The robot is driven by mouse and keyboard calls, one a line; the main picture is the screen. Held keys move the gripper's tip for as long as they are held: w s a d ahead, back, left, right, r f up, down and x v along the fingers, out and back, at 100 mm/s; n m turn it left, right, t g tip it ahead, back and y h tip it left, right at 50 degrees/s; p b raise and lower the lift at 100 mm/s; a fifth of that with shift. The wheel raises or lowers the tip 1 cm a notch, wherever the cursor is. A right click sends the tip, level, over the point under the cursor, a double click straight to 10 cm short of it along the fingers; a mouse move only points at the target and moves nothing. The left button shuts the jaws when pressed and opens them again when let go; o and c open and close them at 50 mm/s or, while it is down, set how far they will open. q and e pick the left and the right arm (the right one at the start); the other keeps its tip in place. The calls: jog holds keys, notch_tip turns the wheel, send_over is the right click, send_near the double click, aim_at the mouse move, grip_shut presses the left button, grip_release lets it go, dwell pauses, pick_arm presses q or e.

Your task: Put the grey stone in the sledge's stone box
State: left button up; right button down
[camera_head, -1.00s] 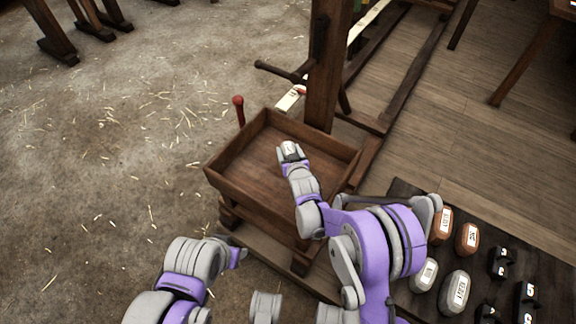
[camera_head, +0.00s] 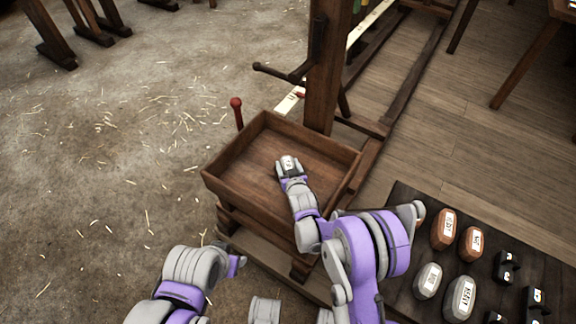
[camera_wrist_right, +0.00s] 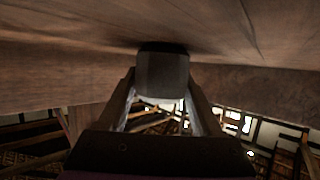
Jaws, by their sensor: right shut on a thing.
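The sledge's stone box (camera_head: 245,202) is an open wooden tray at the middle of the head view. My right gripper (camera_head: 289,172) reaches down into it and is shut on a grey stone (camera_head: 288,162) with a white label. In the right wrist view the stone (camera_wrist_right: 163,70) is between the two fingers, close to a wooden surface. I cannot tell whether it touches that surface. No other stone shows in the box.
A wooden post (camera_head: 322,80) with a crank rises behind the box. A red-topped peg (camera_head: 237,110) stands at its left.

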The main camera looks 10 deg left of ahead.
jog(key=shift+s+f, duration=0.1)
jog(key=shift+f, duration=0.4)
jog(key=shift+c, duration=0.3)
grip_release()
jog(key=shift+f, duration=0.1)
jog(key=shift+r+p, duration=0.45)
jog(key=shift+r, duration=0.2)
jog(key=p+v, duration=0.1)
jog(key=v, duration=0.6)
jog(key=shift+s+r, duration=0.1)
jog(key=shift+r, duration=0.05)
